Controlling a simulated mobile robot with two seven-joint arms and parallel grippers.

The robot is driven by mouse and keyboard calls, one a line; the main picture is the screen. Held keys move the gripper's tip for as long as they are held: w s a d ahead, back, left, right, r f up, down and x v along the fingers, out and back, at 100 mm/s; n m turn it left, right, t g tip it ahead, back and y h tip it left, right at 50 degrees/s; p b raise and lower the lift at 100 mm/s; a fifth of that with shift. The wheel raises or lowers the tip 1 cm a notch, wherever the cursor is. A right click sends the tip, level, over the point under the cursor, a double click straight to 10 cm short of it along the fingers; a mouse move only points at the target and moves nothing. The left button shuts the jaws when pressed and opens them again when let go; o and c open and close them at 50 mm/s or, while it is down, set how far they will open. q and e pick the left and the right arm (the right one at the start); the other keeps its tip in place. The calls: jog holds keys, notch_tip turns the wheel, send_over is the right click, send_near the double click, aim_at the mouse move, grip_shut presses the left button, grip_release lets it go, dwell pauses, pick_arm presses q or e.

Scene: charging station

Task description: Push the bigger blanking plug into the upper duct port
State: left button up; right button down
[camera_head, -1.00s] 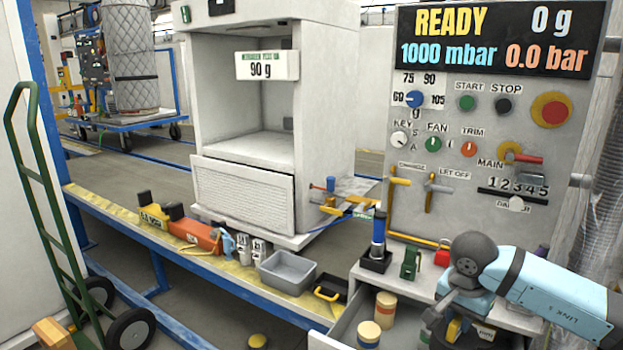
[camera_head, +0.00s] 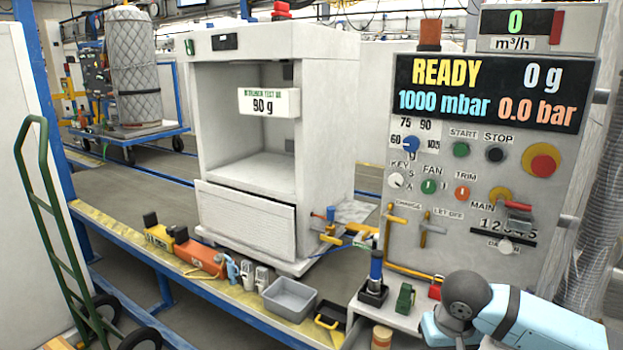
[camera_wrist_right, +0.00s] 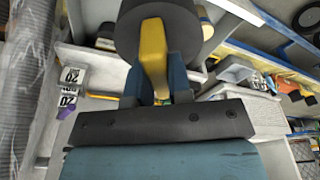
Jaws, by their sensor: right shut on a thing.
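In the right wrist view my right gripper (camera_wrist_right: 156,78) is shut on the yellow handle of a dark, round-faced blanking plug (camera_wrist_right: 186,32). The handle sits between the two blue fingers and the dark disc lies beyond their tips. In the head view only part of my right arm shows at the bottom right; its gripper and the plug are out of the picture. My left gripper is not in view. I cannot make out the upper duct port in either view, nor a second plug for size comparison.
A control panel (camera_head: 455,235) with a READY display (camera_head: 490,90) stands at the right. A green hand truck (camera_head: 45,185) is at left.

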pick_arm(q)
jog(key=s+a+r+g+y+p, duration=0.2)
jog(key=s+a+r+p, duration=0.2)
jog(key=p, duration=1.4)
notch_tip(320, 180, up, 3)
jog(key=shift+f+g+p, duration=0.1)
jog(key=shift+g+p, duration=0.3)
pick_arm(e)
jog(key=s+r, duration=0.3)
jog(key=r, duration=0.6)
jog(key=s+r, duration=0.3)
jog(key=r, duration=0.7)
jog(key=shift+s, duration=0.25)
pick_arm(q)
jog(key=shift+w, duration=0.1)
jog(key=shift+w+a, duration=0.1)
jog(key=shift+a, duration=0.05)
